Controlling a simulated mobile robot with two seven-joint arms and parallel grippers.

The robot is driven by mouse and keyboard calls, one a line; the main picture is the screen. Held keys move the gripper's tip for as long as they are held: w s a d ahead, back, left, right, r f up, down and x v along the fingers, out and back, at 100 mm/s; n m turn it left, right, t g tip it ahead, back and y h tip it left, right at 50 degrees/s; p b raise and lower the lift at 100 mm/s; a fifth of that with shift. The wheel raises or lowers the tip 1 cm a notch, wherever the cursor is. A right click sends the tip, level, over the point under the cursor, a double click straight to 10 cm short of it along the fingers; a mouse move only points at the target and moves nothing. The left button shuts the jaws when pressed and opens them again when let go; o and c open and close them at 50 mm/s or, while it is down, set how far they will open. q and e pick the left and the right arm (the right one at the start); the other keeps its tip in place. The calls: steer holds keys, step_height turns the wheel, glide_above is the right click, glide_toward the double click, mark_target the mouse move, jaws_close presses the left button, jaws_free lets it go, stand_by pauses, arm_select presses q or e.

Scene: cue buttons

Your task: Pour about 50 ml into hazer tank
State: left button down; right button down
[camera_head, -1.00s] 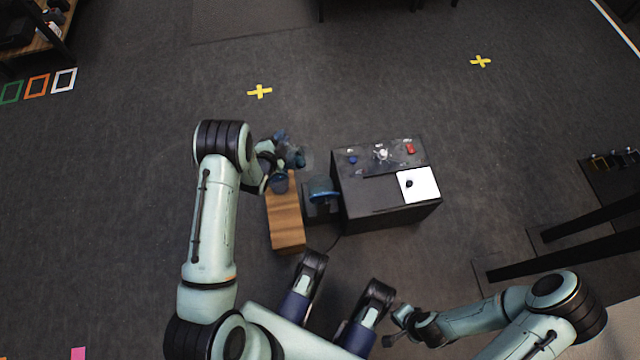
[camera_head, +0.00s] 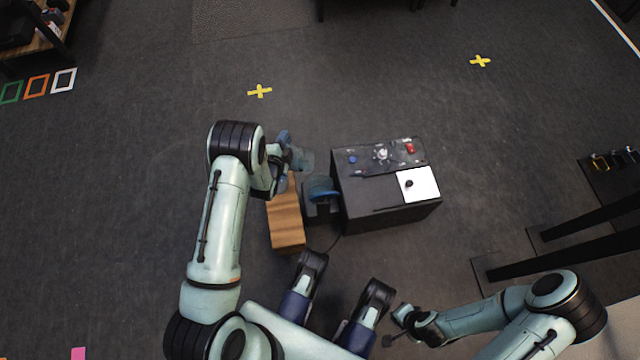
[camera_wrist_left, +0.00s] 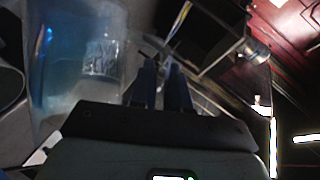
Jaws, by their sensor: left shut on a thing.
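My left gripper (camera_head: 284,162) is shut on a clear container (camera_head: 304,158) with a blue part at its far left end. The container lies tilted over, its clear end pointing right. In the left wrist view the clear container (camera_wrist_left: 85,70), with a pale label and a blue tint, shows beside my fingers (camera_wrist_left: 162,88). A small dark unit with a round blue part (camera_head: 322,189), seemingly the hazer tank, stands just below and right of the container. Whether liquid is flowing cannot be told. My right gripper (camera_head: 394,326) is low in the view, away from these things; its jaws are unclear.
A wooden stand (camera_head: 286,228) is left of the blue unit, its top partly hidden by my left arm. A dark console (camera_head: 390,216) with blue, white and red buttons and a white plate stands right. Open floor lies beyond.

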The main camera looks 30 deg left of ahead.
arm_select(q)
steer(key=shift+d+m+y, duration=0.3)
steer(key=shift+d+m, duration=0.1)
steer(key=shift+d, duration=0.1)
arm_select(e)
steer(key=shift+s+f, duration=0.15)
steer(key=shift+s, duration=0.1)
stand_by(1.4)
arm_select(q)
steer(key=shift+d, duration=0.35)
stand_by(0.5)
steer(key=a+n+h, duration=0.1)
steer(key=a+n, duration=0.1)
steer(key=a, duration=0.1)
steer(key=shift+a, duration=0.3)
steer(key=shift+a+f+n+g+h, duration=0.25)
steer(key=shift+a+n+g+h, duration=0.1)
steer(key=shift+n+h, duration=0.25)
steer(key=shift+w+f+n+h, duration=0.1)
steer(key=shift+f+n+h, duration=0.05)
steer(key=shift+n+h, duration=0.15)
steer(key=shift+a+f+n+h+b, duration=0.1)
steer(key=shift+a+n+h+b, duration=0.1)
steer(key=shift+n+h+b, duration=0.15)
arm_select(e)
steer(key=shift+s+d+f, duration=0.1)
steer(key=shift+s+f, duration=0.25)
steer(key=shift+s, duration=0.2)
